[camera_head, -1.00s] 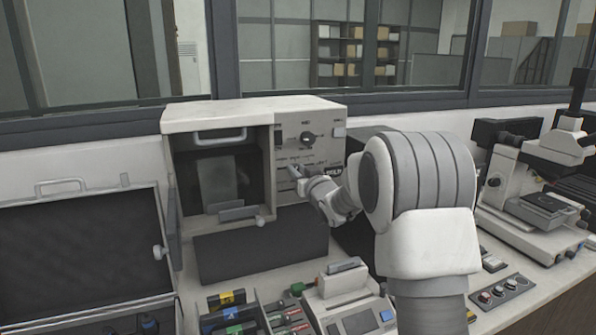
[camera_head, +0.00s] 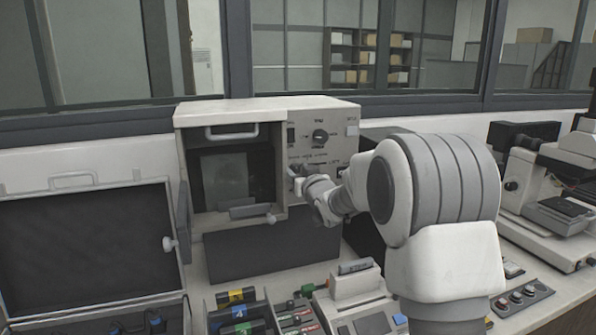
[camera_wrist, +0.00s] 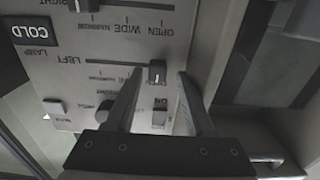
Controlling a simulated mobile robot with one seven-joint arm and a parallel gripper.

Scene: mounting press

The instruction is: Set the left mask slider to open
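In the wrist view, which shows the panel upside down, the left mask slider is a small dark knob (camera_wrist: 157,71) at the right end of its slot, beside the word LEFT. Its slot runs toward the NARROW mark on the left. The label nearest the knob is partly hidden and hard to read. My gripper (camera_wrist: 161,73) is open, with one finger on each side of the knob and a visible gap to each. In the head view my gripper (camera_head: 299,181) is at the press panel (camera_head: 322,150), and my arm hides part of it.
Another slider knob (camera_wrist: 82,5) sits at the top of the wrist view, above OPEN, WIDE and NARROW marks. Panel buttons (camera_wrist: 54,107) lie below. An open case (camera_head: 85,245) stands left of the press, a microscope (camera_head: 560,190) right. Small devices crowd the front bench.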

